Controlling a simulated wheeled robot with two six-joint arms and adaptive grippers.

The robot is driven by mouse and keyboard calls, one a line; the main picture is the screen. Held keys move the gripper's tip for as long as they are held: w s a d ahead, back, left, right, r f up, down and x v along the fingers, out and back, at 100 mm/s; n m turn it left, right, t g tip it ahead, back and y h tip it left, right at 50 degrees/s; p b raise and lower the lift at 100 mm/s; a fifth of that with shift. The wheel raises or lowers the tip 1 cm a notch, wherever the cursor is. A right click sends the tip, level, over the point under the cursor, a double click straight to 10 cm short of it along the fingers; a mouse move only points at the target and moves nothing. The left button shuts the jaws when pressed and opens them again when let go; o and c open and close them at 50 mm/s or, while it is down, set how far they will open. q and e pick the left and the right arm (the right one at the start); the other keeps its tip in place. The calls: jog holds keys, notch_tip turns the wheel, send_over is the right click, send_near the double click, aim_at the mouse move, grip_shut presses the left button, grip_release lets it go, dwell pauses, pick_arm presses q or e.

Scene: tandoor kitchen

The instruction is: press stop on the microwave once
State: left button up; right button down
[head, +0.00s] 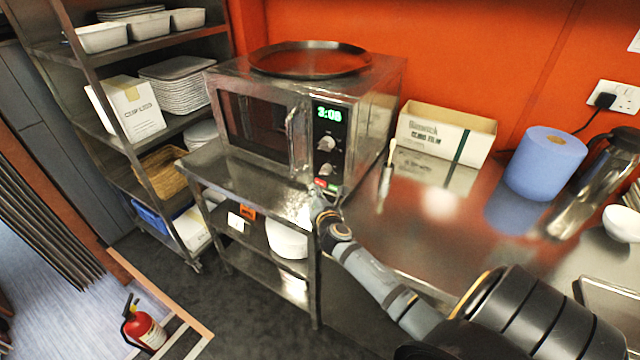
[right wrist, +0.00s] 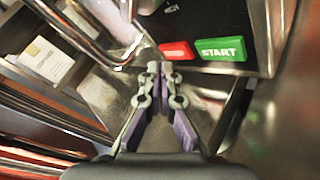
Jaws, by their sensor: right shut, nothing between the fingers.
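In the right wrist view the red stop button (right wrist: 176,50) is beside the green START button (right wrist: 221,49). My right gripper (head: 318,193) is shut and empty in front of the lower panel. In the wrist view its fingertips (right wrist: 160,68) are just below and left of the red button; I cannot tell whether they touch. My left gripper is out of view.
A round dark tray (head: 310,58) lies on the microwave. The door handle (head: 297,138) is left of the panel, close to my right gripper. A cardboard box (head: 435,133), a blue paper roll (head: 545,165) and a steel flask (head: 603,170) stand to the right.

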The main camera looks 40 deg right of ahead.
jog(key=shift+d, duration=0.1)
jog(key=shift+w+d, duration=0.2)
jog(key=shift+d, duration=0.1)
jog(key=shift+w+d, duration=0.15)
jog(key=shift+d, duration=0.15)
dwell(0.7)
jog(key=shift+a, duration=0.1)
jog(key=shift+s+a+p, duration=0.3)
jog(key=shift+s+a, duration=0.05)
jog(key=shift+a, duration=0.25)
jog(key=shift+a, duration=0.1)
jog(key=shift+s+a, duration=0.15)
jog(key=shift+a, duration=0.15)
jog(key=shift+s+a+p, duration=0.1)
jog(key=shift+s+a, duration=0.15)
jog(key=shift+a, duration=0.4)
jog(key=shift+s+a+p, duration=0.1)
jog(key=shift+s+a, duration=0.2)
jog(key=shift+a, duration=0.35)
jog(key=shift+s+a+p, duration=0.1)
jog(key=shift+s+a, duration=0.15)
jog(key=shift+a, duration=0.4)
